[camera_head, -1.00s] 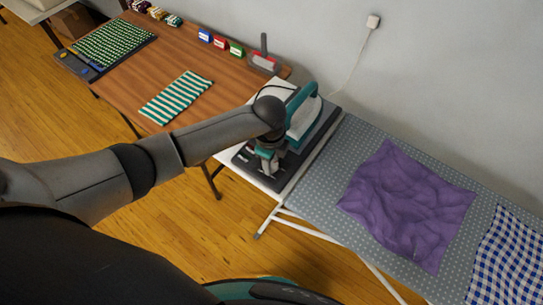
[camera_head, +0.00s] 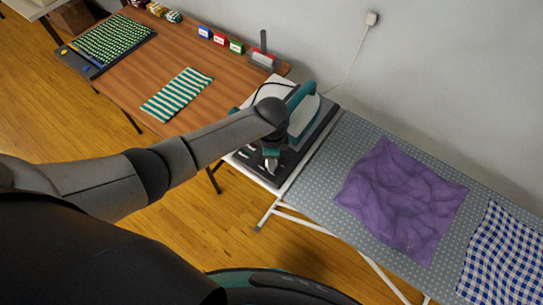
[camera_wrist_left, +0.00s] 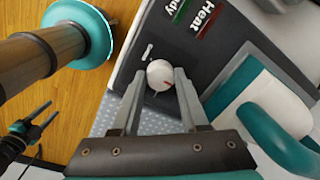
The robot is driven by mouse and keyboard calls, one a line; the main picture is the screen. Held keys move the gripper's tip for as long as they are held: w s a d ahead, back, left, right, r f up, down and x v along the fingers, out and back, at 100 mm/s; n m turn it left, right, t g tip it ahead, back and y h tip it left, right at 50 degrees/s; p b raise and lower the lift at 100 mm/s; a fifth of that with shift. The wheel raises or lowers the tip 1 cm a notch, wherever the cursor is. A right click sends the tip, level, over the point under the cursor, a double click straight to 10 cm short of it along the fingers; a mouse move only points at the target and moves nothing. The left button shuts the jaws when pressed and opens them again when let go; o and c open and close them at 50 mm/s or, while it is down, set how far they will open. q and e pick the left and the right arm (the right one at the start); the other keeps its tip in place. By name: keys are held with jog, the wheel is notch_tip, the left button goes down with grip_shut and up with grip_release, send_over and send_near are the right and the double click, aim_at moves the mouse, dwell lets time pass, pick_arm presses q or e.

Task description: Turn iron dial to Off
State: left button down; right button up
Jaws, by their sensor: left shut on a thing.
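The iron (camera_head: 303,115), white with a teal handle, stands on a dark station at the end of the ironing board; it also shows in the wrist view (camera_wrist_left: 262,100). The dial (camera_wrist_left: 159,73) is a small round white knob with a red mark at its lower right side, on the station's dark panel. A short white tick lies beside it, up and left. My left gripper (camera_wrist_left: 159,82) is shut on the dial, one finger on each side; in the head view the gripper (camera_head: 270,163) hides the dial. My right gripper (camera_wrist_left: 45,112) is open and empty, away from the station.
"Heat" (camera_wrist_left: 206,17) and "Ready" labels are beside the dial. A purple cloth (camera_head: 400,200) and a blue checked cloth (camera_head: 510,250) lie on the board (camera_head: 322,180). A wooden table (camera_head: 135,85) with a striped cloth (camera_head: 178,93) adjoins the station.

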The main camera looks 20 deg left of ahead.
pick_arm(q)
jog(key=shift+c, duration=2.1)
grip_release()
jog(key=shift+r, duration=0.1)
notch_tip(320, 180, up, 15)
jog(key=p, duration=0.1)
jog(key=shift+s+d, duration=0.15)
jog(key=shift+s, duration=0.25)
